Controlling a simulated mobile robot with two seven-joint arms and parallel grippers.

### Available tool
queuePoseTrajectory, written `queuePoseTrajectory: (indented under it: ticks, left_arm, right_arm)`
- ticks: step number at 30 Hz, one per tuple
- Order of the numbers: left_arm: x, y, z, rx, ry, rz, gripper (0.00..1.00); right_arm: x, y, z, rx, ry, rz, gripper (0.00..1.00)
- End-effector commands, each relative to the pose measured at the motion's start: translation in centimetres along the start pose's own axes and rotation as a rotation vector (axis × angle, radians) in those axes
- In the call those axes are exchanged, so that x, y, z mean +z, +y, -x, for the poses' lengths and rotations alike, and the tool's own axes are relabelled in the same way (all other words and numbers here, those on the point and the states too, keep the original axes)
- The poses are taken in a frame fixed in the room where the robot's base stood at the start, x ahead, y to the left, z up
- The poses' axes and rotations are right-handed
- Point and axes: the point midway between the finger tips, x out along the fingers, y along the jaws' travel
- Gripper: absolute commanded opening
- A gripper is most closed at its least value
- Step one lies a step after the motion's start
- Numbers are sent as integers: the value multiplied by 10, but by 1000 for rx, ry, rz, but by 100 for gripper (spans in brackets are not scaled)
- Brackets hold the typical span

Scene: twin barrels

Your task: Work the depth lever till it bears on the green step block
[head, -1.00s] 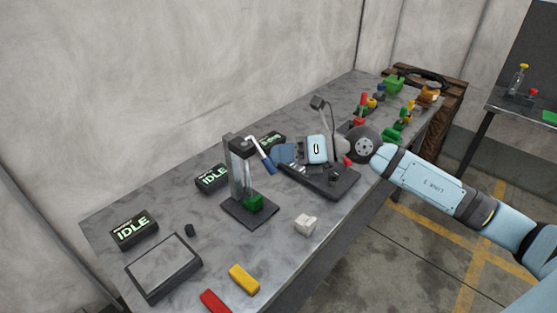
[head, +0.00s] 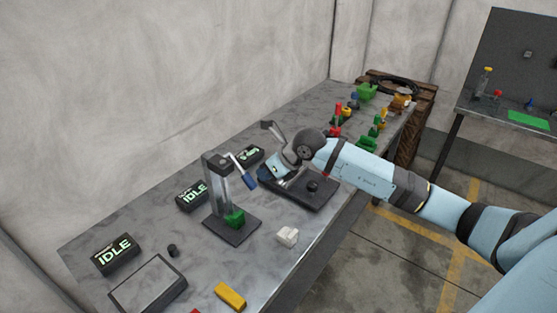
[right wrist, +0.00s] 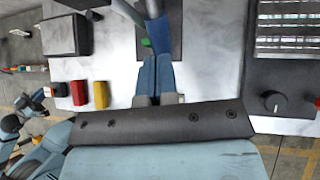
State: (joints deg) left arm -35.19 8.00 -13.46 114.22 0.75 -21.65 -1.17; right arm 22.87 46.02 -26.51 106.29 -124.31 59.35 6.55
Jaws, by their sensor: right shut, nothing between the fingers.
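The depth lever, a thin arm with a blue grip (head: 250,182), slants down to the right from the top of a grey post (head: 216,182). The green step block (head: 235,217) sits on the post's dark base, below and left of the grip, apart from it. My right gripper (head: 263,177) is shut and empty, its blue fingers just right of the lever's grip. In the right wrist view the closed fingertips (right wrist: 154,97) point at the blue grip (right wrist: 157,34), very near it; contact cannot be told. A bit of green (right wrist: 146,42) shows beside the grip. My left gripper is out of view.
A black base with a knob (head: 312,186) lies under my right wrist. Coloured pieces stand farther back.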

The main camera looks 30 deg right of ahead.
Motion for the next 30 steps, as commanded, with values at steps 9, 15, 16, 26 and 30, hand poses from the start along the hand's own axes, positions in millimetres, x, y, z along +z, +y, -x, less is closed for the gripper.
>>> queuePoseTrajectory:
  ticks: [9, 15, 16, 26, 30]
  left_arm:
    - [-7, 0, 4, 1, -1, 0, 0]
    - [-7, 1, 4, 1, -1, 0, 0]
    - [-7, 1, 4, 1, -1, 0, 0]
    - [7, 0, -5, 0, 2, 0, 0]
    - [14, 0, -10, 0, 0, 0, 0]
  right_arm:
    - [1, 0, -32, 1, -2, -1, 0]
    - [0, 0, -34, 1, -1, -1, 0]
    - [0, 0, -33, 1, -1, -1, 0]
    - [-4, -1, -44, 1, -26, 4, 0]
    - [-3, -1, -48, 1, -49, 9, 0]
